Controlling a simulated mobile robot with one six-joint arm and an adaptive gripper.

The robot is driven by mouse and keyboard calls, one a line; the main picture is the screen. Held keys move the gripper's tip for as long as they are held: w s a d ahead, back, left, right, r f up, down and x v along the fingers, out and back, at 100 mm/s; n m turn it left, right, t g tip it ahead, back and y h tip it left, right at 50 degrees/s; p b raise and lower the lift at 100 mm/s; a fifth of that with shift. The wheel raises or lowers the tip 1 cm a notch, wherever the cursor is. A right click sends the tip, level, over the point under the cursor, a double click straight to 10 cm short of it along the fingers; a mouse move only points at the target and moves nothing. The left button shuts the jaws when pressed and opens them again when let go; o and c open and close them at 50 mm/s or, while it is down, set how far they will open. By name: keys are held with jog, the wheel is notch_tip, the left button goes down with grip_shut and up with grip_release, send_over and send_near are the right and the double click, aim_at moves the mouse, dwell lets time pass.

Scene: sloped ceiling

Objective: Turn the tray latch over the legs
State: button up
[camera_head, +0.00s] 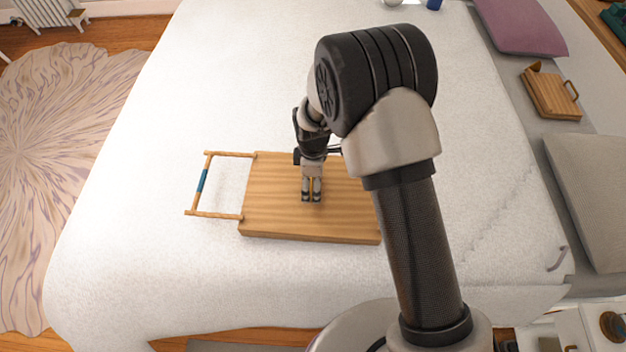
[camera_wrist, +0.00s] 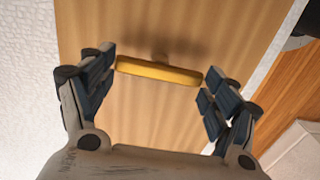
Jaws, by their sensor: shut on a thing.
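The wooden tray (camera_head: 275,215) lies on the white bed with its broad plain face up. A wooden leg frame (camera_head: 228,154) with a blue band on its crossbar sticks out from the tray's left side. My gripper (camera_head: 311,198) points down over the middle of the tray. In the wrist view the latch (camera_wrist: 160,72) is a yellow bar on a small round mount, lying crosswise between my fingertips. My fingers are shut on the bar at its two ends. In the head view my gripper mostly hides the latch, and my arm covers the tray's right end.
The bed (camera_head: 140,215) is clear around the tray. A small wooden case (camera_head: 552,95), a purple cushion (camera_head: 520,25) and a grey cushion (camera_head: 590,195) lie at the right. A patterned rug (camera_head: 50,150) covers the floor at the left.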

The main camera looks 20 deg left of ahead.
jog(key=c, duration=0.3)
